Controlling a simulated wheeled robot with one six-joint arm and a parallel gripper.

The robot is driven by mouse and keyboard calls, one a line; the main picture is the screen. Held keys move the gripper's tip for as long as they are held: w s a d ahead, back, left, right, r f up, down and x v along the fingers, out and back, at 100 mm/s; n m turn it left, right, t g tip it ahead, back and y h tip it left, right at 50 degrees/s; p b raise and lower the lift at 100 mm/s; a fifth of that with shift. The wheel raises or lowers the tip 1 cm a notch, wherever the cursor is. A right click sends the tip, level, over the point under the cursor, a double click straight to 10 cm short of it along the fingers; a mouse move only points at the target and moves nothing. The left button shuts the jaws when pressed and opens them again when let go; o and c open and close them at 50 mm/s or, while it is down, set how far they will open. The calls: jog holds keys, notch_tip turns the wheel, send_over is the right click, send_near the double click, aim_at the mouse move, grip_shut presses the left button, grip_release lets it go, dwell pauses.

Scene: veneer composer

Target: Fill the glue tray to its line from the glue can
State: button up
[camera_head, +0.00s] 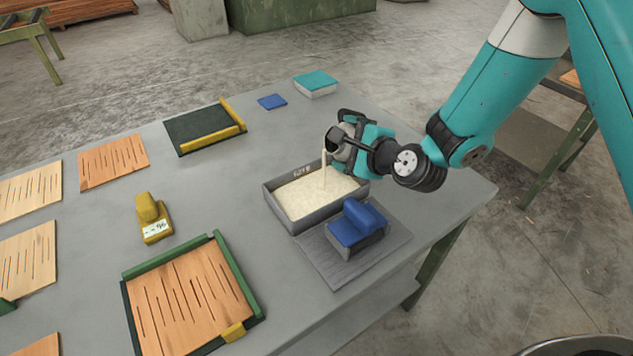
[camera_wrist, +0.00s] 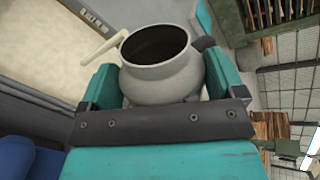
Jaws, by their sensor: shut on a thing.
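The glue can (camera_head: 338,146) is a grey rounded pot, tipped over the far side of the glue tray. It also shows in the wrist view (camera_wrist: 160,85), between the teal fingers. My gripper (camera_head: 352,138) is shut on it. A thin cream stream of glue (camera_head: 324,164) runs from its lip into the tray. The glue tray (camera_head: 297,226) is a grey rectangular box with cream glue (camera_head: 312,194) over its floor. A small dark fill mark (camera_head: 302,171) shows on the far inner wall, just above the glue surface.
A blue-topped applicator (camera_head: 358,226) sits on a grey mat (camera_head: 325,262) beside the tray. A yellow tool (camera_head: 150,219), a green-edged frame with a slotted wood sheet (camera_head: 188,298), a dark board (camera_head: 200,127), a blue pad (camera_head: 272,101) and a teal-lidded box (camera_head: 316,83) stand around.

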jog(key=shift+a+f+n+h+p, duration=0.15)
jog(key=shift+f+n+h+p, duration=0.4)
jog(key=shift+p, duration=0.45)
dwell(2.7)
